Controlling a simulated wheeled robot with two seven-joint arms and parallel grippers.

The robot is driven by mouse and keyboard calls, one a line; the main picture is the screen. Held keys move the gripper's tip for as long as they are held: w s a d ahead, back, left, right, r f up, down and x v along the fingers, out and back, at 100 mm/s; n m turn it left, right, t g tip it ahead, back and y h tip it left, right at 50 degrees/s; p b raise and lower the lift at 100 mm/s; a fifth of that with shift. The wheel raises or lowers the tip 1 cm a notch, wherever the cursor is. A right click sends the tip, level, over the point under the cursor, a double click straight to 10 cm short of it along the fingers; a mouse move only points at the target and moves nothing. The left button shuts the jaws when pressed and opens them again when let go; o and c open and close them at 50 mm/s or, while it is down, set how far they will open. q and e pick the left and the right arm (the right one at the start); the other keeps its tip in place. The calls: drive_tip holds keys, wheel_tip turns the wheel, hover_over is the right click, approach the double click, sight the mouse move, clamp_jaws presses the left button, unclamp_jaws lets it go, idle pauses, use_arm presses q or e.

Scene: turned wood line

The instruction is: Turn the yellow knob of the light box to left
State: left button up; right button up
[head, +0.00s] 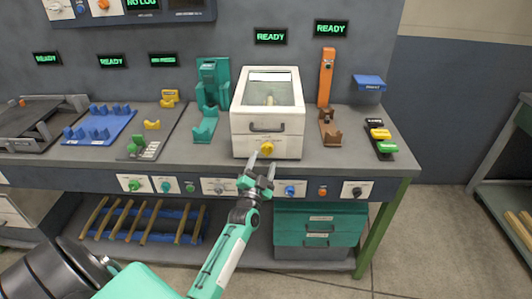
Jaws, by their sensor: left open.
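The light box is a white box (247,127) with a glass top, standing on the grey bench in the middle of the head view. A dark handle sits on its front. The yellow knob (267,148) is low on that front face, right of its middle. My left gripper (261,164) is open and empty just below and in front of the knob, its fingers pointing up toward it. The fingertips look close to the knob; I cannot tell whether they touch it. My right gripper is not in view.
A teal stand (212,88) is left of the box and an orange post (326,75) is right of it. A row of knobs lines the bench's front edge (188,187). Teal drawers (318,225) and a rack of wooden rods (145,220) are below.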

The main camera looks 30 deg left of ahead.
sight(266, 153)
use_arm(q)
drive_tip(key=x, duration=0.3)
drive_tip(key=shift+w+a, duration=0.1)
drive_tip(key=shift+w, duration=0.15)
drive_tip(key=shift+w+a+r, duration=0.1)
drive_tip(key=shift+w, duration=0.2)
drive_tip(key=c, duration=1)
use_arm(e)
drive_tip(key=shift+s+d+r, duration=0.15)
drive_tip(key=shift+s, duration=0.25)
